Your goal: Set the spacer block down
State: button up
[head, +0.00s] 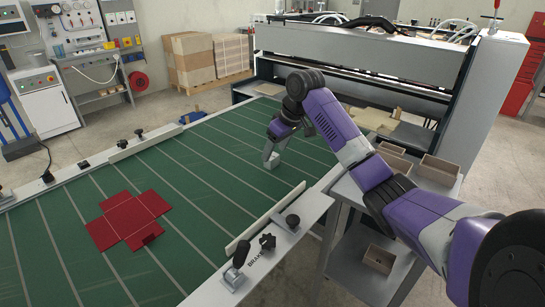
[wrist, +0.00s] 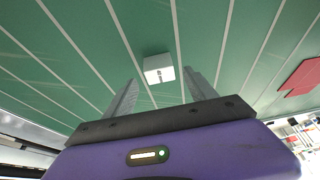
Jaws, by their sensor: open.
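The spacer block (wrist: 159,68) is a small white block with a dark mark on its near face. In the wrist view it appears to rest on the green belt, centred between and just past my fingertips. My gripper (wrist: 161,80) is open, with a finger on either side and a visible gap to the block. In the head view my gripper (head: 269,156) is low over the far right part of the belt. There I cannot clearly tell the block from the grey fingers.
The green striped belt (head: 190,165) is mostly clear. A red flat box blank (head: 130,218) lies on its left part. Pale rails (head: 145,141) edge the belt, with knobs on the near right frame. Open brown boxes (head: 440,170) stand on a side table at right. A large machine (head: 360,60) stands behind.

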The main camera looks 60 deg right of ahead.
jog(key=v, duration=0.8)
jog(key=shift+s, duration=0.1)
dwell(0.3)
